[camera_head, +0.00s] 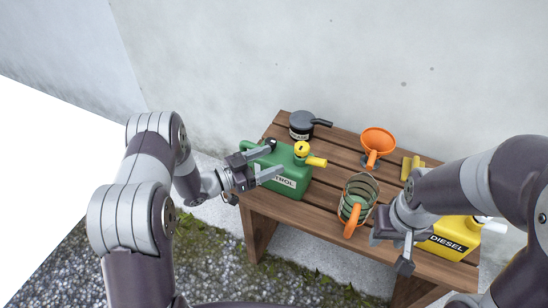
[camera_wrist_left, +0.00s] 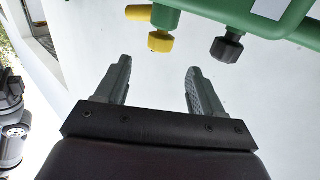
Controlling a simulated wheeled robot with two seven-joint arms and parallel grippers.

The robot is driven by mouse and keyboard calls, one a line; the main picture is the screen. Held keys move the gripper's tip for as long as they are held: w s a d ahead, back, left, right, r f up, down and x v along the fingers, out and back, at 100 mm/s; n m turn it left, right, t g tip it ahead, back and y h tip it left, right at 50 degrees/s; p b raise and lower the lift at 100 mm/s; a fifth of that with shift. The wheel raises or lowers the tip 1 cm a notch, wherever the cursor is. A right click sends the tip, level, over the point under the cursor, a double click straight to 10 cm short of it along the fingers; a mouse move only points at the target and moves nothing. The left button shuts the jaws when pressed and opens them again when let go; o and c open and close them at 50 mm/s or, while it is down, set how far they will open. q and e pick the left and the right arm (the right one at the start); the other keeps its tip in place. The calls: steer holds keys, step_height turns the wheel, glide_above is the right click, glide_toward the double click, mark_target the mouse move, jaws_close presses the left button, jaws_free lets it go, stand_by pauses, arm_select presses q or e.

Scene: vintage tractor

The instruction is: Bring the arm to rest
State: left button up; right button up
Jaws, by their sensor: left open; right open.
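My left gripper (camera_head: 262,162) is open in the head view, close to the left end of a green petrol can (camera_head: 288,186) on the wooden bench. In the left wrist view its two fingers (camera_wrist_left: 157,82) are spread with nothing between them. The green can (camera_wrist_left: 290,15) shows there beyond the fingertips, with a yellow cap and a black cap.
The slatted bench (camera_head: 322,196) stands against a grey wall. It also bears a dark round can (camera_head: 301,125), an orange funnel (camera_head: 377,141), a green jug with an orange handle (camera_head: 357,197) and small yellow pieces (camera_head: 412,166). Gravel and grass lie in front.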

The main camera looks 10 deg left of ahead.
stand_by(0.3)
arm_select(q)
steer(key=w+a+r+n+y, duration=0.2)
steer(key=a+r+n+y, duration=0.4)
steer(key=y, duration=0.6)
steer(key=s+a+n+g+y, duration=0.3)
steer(key=s+n+g, duration=0.35)
steer(key=s, duration=1.55)
step_height(320, 180, up, 13)
steer(key=s+m+g+p, duration=0.1)
steer(key=s+g+p, duration=0.1)
steer(key=p, duration=1)
